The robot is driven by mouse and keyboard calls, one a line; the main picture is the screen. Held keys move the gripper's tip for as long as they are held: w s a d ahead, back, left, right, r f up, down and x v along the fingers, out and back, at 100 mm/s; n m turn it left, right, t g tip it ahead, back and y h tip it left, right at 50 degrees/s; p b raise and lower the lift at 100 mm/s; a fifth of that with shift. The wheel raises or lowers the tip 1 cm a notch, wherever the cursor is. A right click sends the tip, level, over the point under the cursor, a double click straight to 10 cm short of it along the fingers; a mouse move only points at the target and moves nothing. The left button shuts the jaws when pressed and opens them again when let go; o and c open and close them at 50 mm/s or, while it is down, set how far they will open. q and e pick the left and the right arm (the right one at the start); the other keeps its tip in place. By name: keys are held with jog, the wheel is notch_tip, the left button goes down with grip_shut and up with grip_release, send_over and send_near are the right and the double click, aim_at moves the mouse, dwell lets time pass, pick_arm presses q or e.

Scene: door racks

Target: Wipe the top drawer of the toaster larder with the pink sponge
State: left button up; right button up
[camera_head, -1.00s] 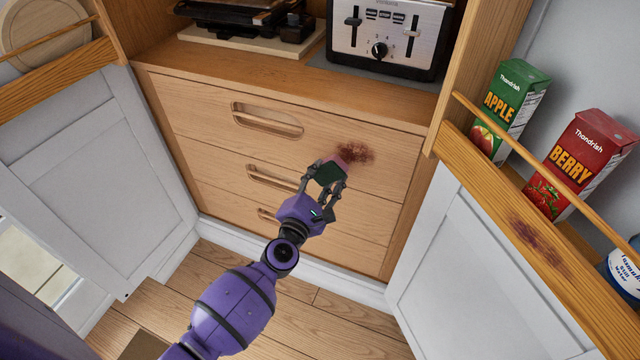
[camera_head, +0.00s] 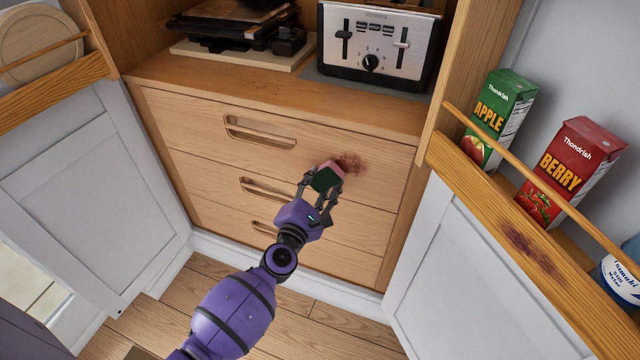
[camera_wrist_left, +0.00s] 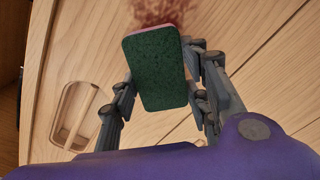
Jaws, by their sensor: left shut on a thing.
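My left gripper (camera_head: 322,186) is shut on the sponge (camera_head: 327,177), which has a dark green scouring side facing me and a pink side toward the drawer. The sponge also shows between the fingers in the left wrist view (camera_wrist_left: 157,70). It is at the lower left edge of a reddish-brown stain (camera_head: 351,163) on the right part of the top drawer (camera_head: 210,118). The stain shows beyond the sponge in the wrist view (camera_wrist_left: 160,12). I cannot tell whether the sponge touches the wood. My right gripper is not in view.
A toaster (camera_head: 378,45) stands on the shelf above the drawers. The left door (camera_head: 90,190) and right door (camera_head: 480,270) stand open at the sides. The right rack holds an apple carton (camera_head: 495,110) and a berry carton (camera_head: 568,170); its rail has another dark stain (camera_head: 532,250).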

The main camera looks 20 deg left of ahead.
pick_arm(q)
jog(key=shift+w, duration=0.8)
jog(key=shift+d, duration=0.1)
